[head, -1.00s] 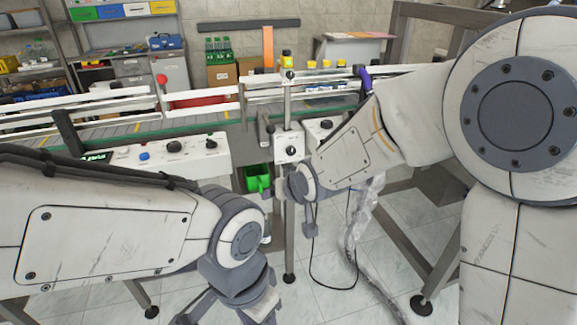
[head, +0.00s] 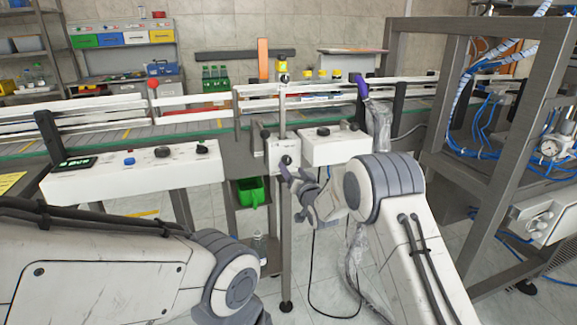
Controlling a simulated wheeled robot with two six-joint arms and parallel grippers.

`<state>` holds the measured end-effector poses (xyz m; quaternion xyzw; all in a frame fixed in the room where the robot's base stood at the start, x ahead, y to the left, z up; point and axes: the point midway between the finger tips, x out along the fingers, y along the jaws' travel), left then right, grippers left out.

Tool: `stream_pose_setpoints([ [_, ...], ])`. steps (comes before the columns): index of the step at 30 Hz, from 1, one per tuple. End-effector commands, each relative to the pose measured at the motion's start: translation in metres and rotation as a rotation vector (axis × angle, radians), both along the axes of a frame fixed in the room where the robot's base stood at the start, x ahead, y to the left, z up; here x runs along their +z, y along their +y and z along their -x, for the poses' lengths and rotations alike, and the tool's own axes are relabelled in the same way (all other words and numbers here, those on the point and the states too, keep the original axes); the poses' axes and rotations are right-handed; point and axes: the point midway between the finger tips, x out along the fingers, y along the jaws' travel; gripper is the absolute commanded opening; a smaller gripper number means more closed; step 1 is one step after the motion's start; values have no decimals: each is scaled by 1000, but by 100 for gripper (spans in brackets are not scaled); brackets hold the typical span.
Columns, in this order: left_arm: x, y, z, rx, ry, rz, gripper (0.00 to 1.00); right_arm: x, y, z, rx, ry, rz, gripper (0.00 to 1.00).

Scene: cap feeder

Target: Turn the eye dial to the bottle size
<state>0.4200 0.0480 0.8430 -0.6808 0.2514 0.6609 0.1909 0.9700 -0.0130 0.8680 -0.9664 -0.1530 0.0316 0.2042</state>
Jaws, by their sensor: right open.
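A small white box (head: 279,151) sits on the post beside the conveyor, with a black dial (head: 287,160) on its front. The dial's pointer is too small to read. Above it, the sensor head (head: 283,78) is mounted on the upright post. My right gripper (head: 284,174) is open just below and in front of the dial, its fingers close to the box's lower edge; I cannot tell whether they touch. Several yellow-capped bottles (head: 322,74) stand behind the rails, mostly hidden. My left arm shows at lower left, but its gripper is out of view.
A control panel (head: 132,178) with knobs and a display is left of the dial box. Another white box (head: 335,146) with a black knob adjoins it on the right. A green bin (head: 250,192) hangs below. A grey metal frame (head: 470,165) stands at right.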

Motion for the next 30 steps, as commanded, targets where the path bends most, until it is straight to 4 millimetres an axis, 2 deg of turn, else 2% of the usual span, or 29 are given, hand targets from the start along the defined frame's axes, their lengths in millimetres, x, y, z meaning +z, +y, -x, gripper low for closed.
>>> stream_pose_setpoints([
  [3,0,0,0,0,0,0,50,-1,6,-18,1,0,0,74],
  [9,0,0,0,0,0,0,50,0,12,-36,0,1,0,74],
  [22,0,0,0,0,0,0,50,0,14,-42,1,2,1,74],
  [23,0,0,0,0,0,0,50,0,14,-42,1,2,1,66],
  [24,0,0,0,0,0,0,50,0,14,-42,1,2,1,51],
  [28,0,0,0,0,0,0,50,0,14,-42,1,2,1,1],
  [30,0,0,0,0,0,0,50,0,14,-42,0,2,1,0],
])
